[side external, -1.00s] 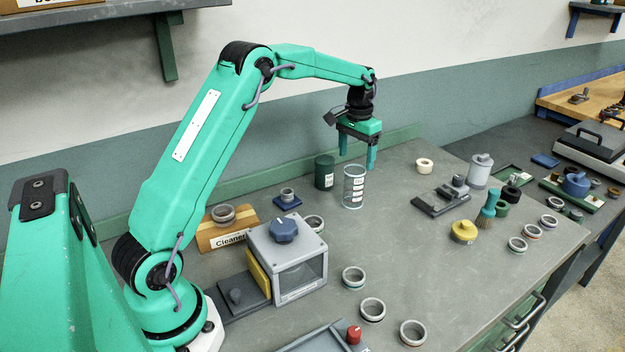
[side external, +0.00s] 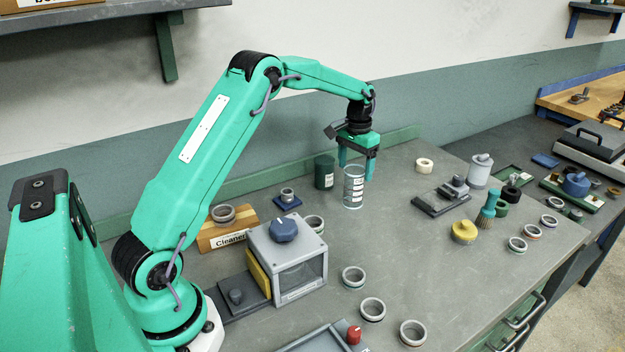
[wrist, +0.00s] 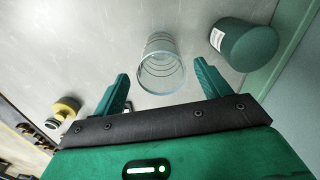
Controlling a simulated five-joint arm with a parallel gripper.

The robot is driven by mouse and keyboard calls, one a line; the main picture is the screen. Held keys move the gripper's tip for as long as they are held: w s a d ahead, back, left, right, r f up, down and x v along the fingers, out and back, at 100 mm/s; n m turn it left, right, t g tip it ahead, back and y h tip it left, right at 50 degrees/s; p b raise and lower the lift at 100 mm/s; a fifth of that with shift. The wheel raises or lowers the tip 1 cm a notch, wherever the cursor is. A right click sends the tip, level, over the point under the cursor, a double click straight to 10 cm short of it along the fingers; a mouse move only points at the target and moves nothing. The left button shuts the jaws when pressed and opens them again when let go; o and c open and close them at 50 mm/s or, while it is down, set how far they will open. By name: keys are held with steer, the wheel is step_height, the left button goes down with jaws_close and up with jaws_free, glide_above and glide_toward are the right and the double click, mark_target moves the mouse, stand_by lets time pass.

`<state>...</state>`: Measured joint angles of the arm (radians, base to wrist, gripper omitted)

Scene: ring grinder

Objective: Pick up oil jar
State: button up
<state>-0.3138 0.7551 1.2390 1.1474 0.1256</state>
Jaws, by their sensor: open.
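A clear glass jar (side external: 353,188) with white and red label marks stands upright on the bench; I take it to be the oil jar, though its label is not readable. In the wrist view the clear jar (wrist: 161,66) lies between the finger directions, its round rim facing me. My gripper (side external: 355,170) is open and points down at the jar's top, one finger to each side in the picture. The wrist view shows both fingers (wrist: 161,72) apart with nothing held. Whether a finger touches the glass cannot be told.
A dark green canister (side external: 324,172) stands close left of the jar; it also shows in the wrist view (wrist: 248,44). A yellow knobbed pot (side external: 464,232), a brush (side external: 488,210) and a grey block (side external: 440,203) stand to the right. Bare bench lies in front of the jar.

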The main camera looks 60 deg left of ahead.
mark_target(354, 178)
steer(key=shift+a+f, duration=0.1)
steer(key=shift+f, duration=2.45)
steer(key=c, duration=1.1)
steer(key=shift+w+r, duration=0.1)
steer(key=shift+r, duration=0.1)
steer(key=shift+r, duration=0.55)
steer(key=r, duration=0.3)
steer(key=shift+d+r, duration=0.1)
steer(key=shift+d, duration=0.25)
steer(key=s+d+r, duration=0.1)
steer(key=d+r, duration=0.1)
steer(key=d, duration=0.1)
steer(key=d+r, duration=0.2)
steer(key=d, duration=0.2)
steer(key=s+d+r, duration=0.1)
steer(key=d+r, duration=0.1)
steer(key=d, duration=0.1)
steer(key=shift+s+d+r, duration=0.2)
steer(key=shift+s+d, duration=0.15)
steer(key=shift+d, duration=0.05)
